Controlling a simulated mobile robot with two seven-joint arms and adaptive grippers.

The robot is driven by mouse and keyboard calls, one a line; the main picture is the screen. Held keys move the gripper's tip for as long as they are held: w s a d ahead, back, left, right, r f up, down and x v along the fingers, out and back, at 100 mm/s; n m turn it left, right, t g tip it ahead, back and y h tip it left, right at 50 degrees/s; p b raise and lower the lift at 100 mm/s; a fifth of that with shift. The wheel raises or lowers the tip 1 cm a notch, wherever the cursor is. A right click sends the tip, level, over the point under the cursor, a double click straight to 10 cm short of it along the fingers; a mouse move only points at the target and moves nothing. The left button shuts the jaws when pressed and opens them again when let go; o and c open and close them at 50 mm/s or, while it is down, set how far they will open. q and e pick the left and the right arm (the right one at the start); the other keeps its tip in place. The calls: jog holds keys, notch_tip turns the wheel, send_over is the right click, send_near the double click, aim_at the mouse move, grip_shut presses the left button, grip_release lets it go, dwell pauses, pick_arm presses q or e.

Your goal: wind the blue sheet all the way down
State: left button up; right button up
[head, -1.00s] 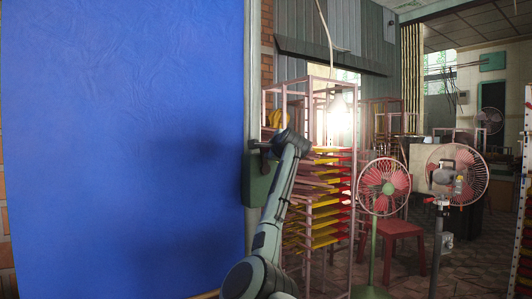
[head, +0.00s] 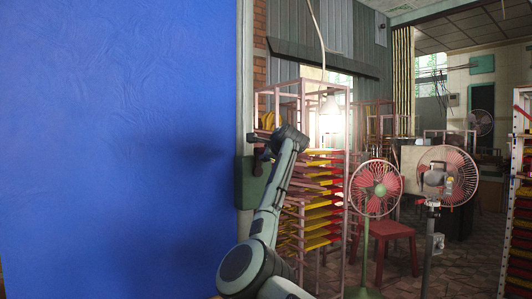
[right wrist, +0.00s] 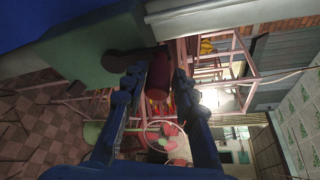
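A green winch box (head: 247,182) is fixed to the post at the sheet's right edge. It shows large in the right wrist view (right wrist: 85,45), with a dark crank arm (right wrist: 122,62) and a dark red handle (right wrist: 159,77). My right gripper (right wrist: 161,84) has its fingers close on both sides of this handle and appears shut on it. In the head view my right gripper (head: 286,140) is beside the box, its fingertips hard to make out. My left gripper is not in view.
A pink rack (head: 325,190) with red and yellow trays stands right behind my right arm. A red-bladed fan (head: 376,188), a red stool (head: 392,232) and a second fan (head: 447,175) stand further right. Tiled floor (head: 460,265) is open at the lower right.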

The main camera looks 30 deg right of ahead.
jog(key=shift+o, duration=1.2)
jog(key=shift+s, duration=0.1)
jog(key=v, duration=1.2)
